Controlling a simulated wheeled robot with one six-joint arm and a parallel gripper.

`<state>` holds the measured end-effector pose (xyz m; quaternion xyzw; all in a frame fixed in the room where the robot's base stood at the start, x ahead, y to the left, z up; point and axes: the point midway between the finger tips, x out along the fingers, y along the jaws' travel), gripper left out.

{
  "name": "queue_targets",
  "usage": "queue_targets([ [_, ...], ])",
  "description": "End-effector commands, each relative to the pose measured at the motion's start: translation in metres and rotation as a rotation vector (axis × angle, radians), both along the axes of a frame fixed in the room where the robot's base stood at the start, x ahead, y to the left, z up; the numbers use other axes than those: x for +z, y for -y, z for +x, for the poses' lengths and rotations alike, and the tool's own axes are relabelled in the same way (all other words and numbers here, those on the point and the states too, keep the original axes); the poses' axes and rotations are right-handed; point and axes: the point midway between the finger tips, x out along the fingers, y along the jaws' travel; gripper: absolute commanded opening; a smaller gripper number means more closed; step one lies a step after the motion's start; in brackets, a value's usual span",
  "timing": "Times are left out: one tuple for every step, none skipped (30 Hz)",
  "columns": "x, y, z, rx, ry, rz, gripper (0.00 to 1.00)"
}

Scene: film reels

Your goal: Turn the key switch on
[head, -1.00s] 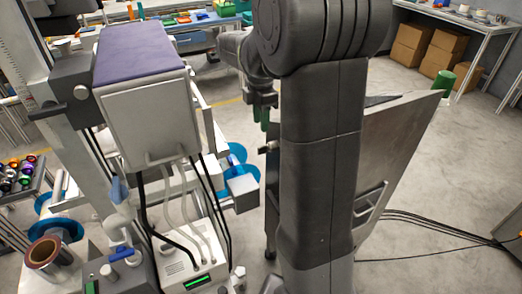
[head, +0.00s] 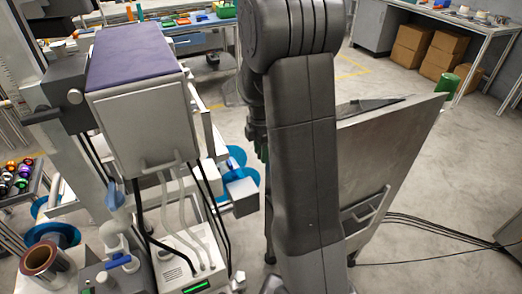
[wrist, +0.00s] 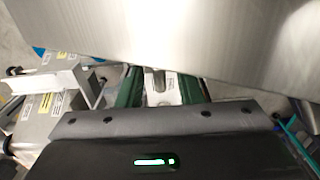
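I cannot make out the key switch for sure in either view. In the wrist view, my gripper (wrist: 157,88) has two green fingers set apart, with a gap between them. A pale labelled surface (wrist: 158,82) shows through that gap; I cannot tell whether it is part of the switch. A large bare metal panel (wrist: 190,35) crosses the top and hides the finger ends. In the head view, my arm hides most of the gripper, and only a bit of green shows at its left side. A slanted grey metal panel (head: 385,165) stands right of my arm.
A white box machine with a purple top (head: 140,95) stands left, with cables running to a white unit with a green display (head: 190,265). Blue reels (head: 238,158) sit behind. Cables (head: 430,232) cross the floor at right. Cardboard boxes (head: 415,47) lie under a far table.

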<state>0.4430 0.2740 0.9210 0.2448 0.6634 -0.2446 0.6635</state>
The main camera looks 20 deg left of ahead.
Motion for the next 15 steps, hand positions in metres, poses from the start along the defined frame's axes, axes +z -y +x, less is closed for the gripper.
queue_targets([
  [0.0001, 0.0000, 0.0000, 0.000, 0.000, 0.000, 0.31],
  [0.0001, 0.0000, 0.0000, 0.000, 0.000, 0.000, 0.25],
  [0.0002, 0.0000, 0.0000, 0.000, 0.000, 0.000, 0.17],
  [0.0002, 0.0000, 0.0000, 0.000, 0.000, 0.000, 0.11],
  [0.0002, 0.0000, 0.0000, 0.000, 0.000, 0.000, 0.05],
  [0.0002, 0.0000, 0.0000, 0.000, 0.000, 0.000, 0.00],
  [0.0002, 0.0000, 0.0000, 0.000, 0.000, 0.000, 0.00],
  [0.0003, 0.0000, 0.0000, 0.000, 0.000, 0.000, 0.00],
  [0.0003, 0.0000, 0.0000, 0.000, 0.000, 0.000, 0.00],
  [0.0004, 0.0000, 0.0000, 0.000, -0.001, -0.001, 0.00],
  [0.0005, 0.0000, 0.0000, 0.000, -0.001, -0.001, 0.00],
  [0.0008, -0.0001, 0.0001, 0.000, -0.003, -0.003, 0.00],
  [0.0011, -0.0002, 0.0001, 0.000, -0.005, -0.005, 0.00],
  [0.0014, -0.0002, 0.0001, 0.000, -0.007, -0.008, 0.00],
  [0.0019, -0.0002, 0.0002, 0.000, -0.012, -0.014, 0.00],
])
